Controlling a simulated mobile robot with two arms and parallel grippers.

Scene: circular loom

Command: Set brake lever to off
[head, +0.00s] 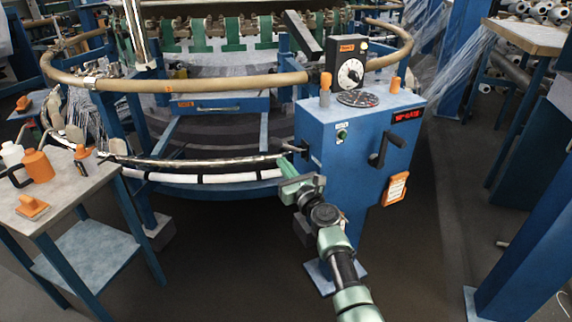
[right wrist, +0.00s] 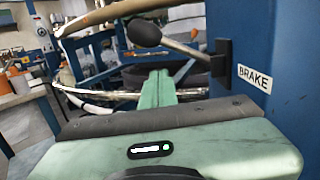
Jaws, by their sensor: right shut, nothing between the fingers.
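The brake lever (right wrist: 180,46) is a grey rod with a black oval knob. It runs from a black bracket on the side of the blue cabinet (head: 335,140), with the knob out to the left. A white BRAKE label (right wrist: 254,78) is on the cabinet beside the bracket. In the head view the lever (head: 292,148) shows small at the cabinet's left side. My right gripper (head: 284,163) is shut and empty. In the right wrist view its green fingers (right wrist: 158,84) are below the lever in the picture; I cannot tell whether they touch it. My left gripper is not in view.
The loom's tan ring (head: 200,84) and lower rails (head: 210,162) lie left of the cabinet. A crank handle (head: 378,148) and a dial box (head: 348,66) are on the cabinet. A side table (head: 60,185) with orange bottles stands at left. Open floor lies in front.

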